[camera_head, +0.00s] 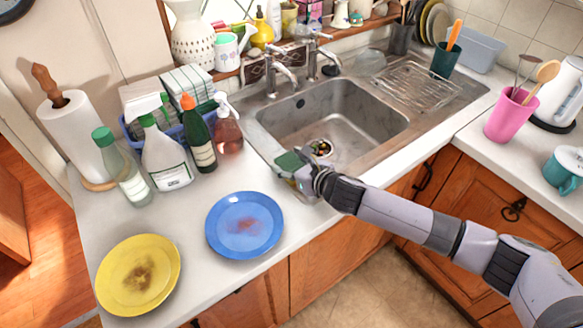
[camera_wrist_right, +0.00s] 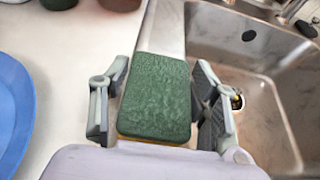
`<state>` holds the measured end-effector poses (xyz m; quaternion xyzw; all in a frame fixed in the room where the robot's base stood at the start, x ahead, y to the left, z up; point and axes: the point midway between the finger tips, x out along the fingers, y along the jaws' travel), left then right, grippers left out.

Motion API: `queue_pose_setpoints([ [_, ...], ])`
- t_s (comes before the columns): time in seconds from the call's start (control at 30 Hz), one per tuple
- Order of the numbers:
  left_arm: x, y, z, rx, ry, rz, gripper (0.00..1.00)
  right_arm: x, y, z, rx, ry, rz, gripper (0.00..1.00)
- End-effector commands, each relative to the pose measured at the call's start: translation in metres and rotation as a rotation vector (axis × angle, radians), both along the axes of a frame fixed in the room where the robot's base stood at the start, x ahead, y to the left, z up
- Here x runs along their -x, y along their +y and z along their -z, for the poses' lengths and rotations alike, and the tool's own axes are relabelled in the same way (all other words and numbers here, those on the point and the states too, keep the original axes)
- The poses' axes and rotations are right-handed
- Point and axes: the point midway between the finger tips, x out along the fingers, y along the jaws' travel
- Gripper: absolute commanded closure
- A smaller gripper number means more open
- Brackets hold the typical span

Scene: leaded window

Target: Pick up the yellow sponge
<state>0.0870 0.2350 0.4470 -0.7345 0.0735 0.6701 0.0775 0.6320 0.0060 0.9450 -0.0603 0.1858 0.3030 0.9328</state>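The sponge (camera_wrist_right: 157,95) shows a dark green scouring top in the right wrist view, with a thin yellowish strip at its near edge. In the head view the sponge (camera_head: 289,161) is at the front left edge of the sink. My right gripper (camera_wrist_right: 160,103) has one finger on each side of it. Narrow gaps show between the fingers and the sponge, so the gripper looks open around it. In the head view my right gripper (camera_head: 298,174) partly covers the sponge. My left gripper is not in view.
A steel sink (camera_head: 335,110) lies right of the sponge. A blue plate (camera_head: 244,225) and a yellow plate (camera_head: 138,275), both stained, lie on the white counter to the left. Several bottles, including a green one (camera_head: 199,140), stand behind the plates. A pink cup (camera_head: 510,115) stands at right.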

Motion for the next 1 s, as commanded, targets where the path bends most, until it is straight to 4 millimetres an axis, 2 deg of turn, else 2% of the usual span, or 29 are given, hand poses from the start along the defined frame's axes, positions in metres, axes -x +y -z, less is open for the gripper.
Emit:
queue_pose_setpoints([
  [0.2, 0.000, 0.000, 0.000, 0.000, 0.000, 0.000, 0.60, 0.000, 0.000, 0.000, 0.000, 0.000, 0.000, 0.60],
  [0.47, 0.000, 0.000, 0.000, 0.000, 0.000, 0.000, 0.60, 0.000, 0.000, -0.001, -0.001, -0.001, 0.000, 0.60],
  [0.63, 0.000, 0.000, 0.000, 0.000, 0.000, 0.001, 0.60, -0.001, 0.000, -0.012, -0.001, -0.004, -0.002, 0.60],
  [0.77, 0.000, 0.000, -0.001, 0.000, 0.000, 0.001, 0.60, -0.001, 0.000, -0.034, 0.001, -0.007, -0.002, 0.60],
  [1.0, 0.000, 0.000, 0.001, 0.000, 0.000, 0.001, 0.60, -0.001, 0.000, -0.106, 0.001, -0.010, -0.002, 0.60],
])
